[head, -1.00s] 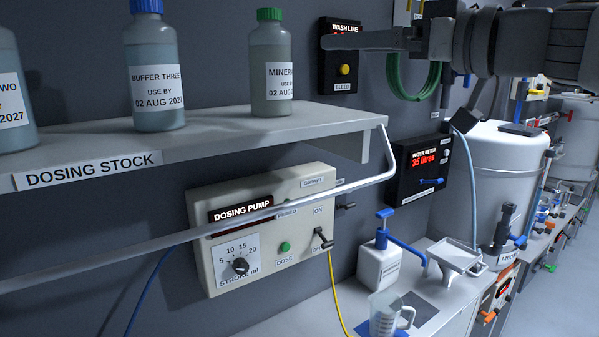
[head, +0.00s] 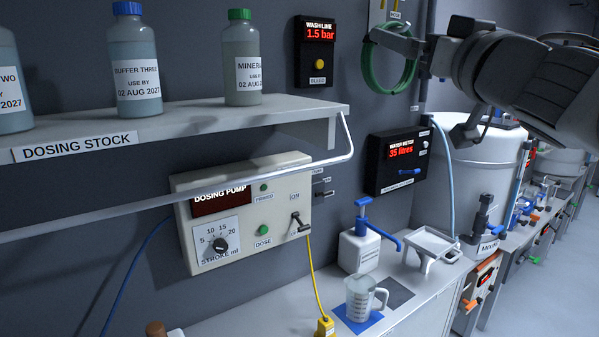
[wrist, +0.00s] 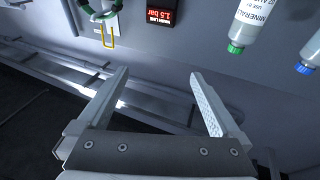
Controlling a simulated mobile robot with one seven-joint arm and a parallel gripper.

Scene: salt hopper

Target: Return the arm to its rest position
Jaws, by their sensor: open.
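My gripper (wrist: 158,78) is open in the wrist view, with its two grey fingers well apart and nothing between them. In the head view my gripper (head: 385,38) is at the top right, at the end of my dark arm. It overlaps the green coiled hose (head: 372,75) in the picture; I cannot tell the distance between them. My arm reaches in from the right edge, in front of the white tank (head: 470,175).
A shelf (head: 300,108) with several bottles is at left, with a rail along its front. The dosing pump (head: 250,215) is below it. The wash line display (head: 318,50) hangs on the wall. A pump bottle (head: 358,250) and a measuring jug (head: 360,298) stand on the bench.

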